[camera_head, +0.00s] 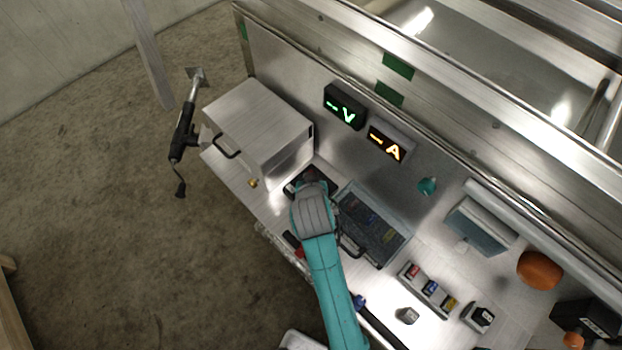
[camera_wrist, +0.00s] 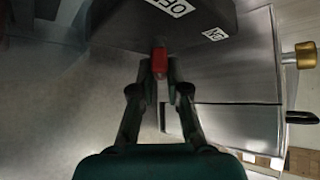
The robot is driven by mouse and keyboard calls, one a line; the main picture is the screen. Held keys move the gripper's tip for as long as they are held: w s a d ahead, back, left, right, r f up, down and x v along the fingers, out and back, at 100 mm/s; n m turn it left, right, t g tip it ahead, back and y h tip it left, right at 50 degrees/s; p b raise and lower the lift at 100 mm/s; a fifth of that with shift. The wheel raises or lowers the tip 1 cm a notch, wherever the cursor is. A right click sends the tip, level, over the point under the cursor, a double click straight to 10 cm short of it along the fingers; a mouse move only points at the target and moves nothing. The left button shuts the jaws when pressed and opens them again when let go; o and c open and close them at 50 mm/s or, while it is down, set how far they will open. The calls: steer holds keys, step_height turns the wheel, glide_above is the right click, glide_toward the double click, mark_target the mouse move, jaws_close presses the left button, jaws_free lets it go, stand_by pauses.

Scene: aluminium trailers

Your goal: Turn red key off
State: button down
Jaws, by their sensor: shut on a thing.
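The red key (camera_wrist: 159,62) shows in the wrist view at a dark housing (camera_wrist: 215,18) with white labels, one reading "OF" in part. My gripper (camera_wrist: 160,72) is shut on the red key, with one fingertip on each side of it. The key's far end is hidden against the housing. In the head view my teal arm reaches over the bench and covers the gripper and the key. A dark box (camera_head: 322,178) shows just behind my wrist there.
A metal cabinet (camera_head: 258,125) with a black handle stands left of my arm. A clear-lidded case (camera_head: 372,225) is close on the right. Displays (camera_head: 345,106) are on the back panel. A small rack (camera_head: 428,290) of coloured items and an orange object (camera_head: 540,270) are farther right.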

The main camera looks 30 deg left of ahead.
steer(key=c, duration=1.2)
jaws_free()
steer(key=shift+o, duration=0.2)
steer(key=v, duration=1.2)
